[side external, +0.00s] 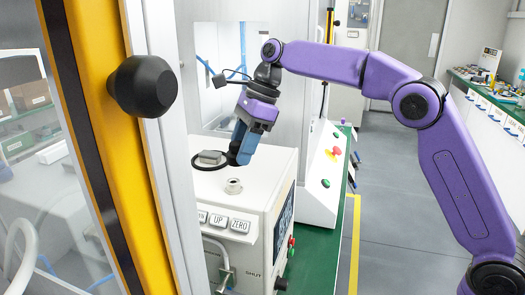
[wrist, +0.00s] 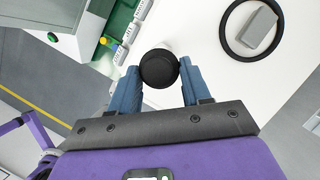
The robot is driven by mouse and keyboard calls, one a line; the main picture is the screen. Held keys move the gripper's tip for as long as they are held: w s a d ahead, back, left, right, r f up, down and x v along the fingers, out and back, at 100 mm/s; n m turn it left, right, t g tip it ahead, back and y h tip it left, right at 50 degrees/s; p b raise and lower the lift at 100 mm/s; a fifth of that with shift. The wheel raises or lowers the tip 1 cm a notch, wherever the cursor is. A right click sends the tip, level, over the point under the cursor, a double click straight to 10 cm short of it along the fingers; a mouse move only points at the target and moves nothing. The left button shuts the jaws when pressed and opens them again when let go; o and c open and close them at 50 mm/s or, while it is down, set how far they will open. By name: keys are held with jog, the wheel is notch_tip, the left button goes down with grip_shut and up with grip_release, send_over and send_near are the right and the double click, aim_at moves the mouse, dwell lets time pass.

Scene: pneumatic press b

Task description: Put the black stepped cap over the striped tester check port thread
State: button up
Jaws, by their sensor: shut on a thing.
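My gripper (side external: 239,150) is shut on the black stepped cap (wrist: 158,69), which sits between the two blue fingertips in the wrist view. In the side view the cap (side external: 233,159) shows as a small dark shape at the fingertips, partly covered by them. The check port (side external: 234,186) is a short pale stub with a dark opening on top of the white tester box (side external: 255,187). The cap is above the port, apart from it, with a clear gap.
A black ring (side external: 209,161) lies on the box top around a grey block (side external: 210,157), left of my gripper. A yellow and black striped post (side external: 110,120) with a black knob (side external: 143,86) stands in the left foreground. A white control panel (side external: 325,175) stands behind the box.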

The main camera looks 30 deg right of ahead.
aim_at(238, 181)
jog(key=shift+a+r+m, duration=0.15)
jog(key=shift+a+m, duration=0.25)
jog(key=shift+a, duration=0.2)
jog(key=shift+f, duration=2.1)
jog(key=shift+f, duration=1.25)
jog(key=o, duration=1.1)
jog(key=shift+r, duration=0.1)
jog(key=v, duration=1.7)
jog(key=shift+s+r, duration=0.15)
jog(key=shift+s, duration=0.05)
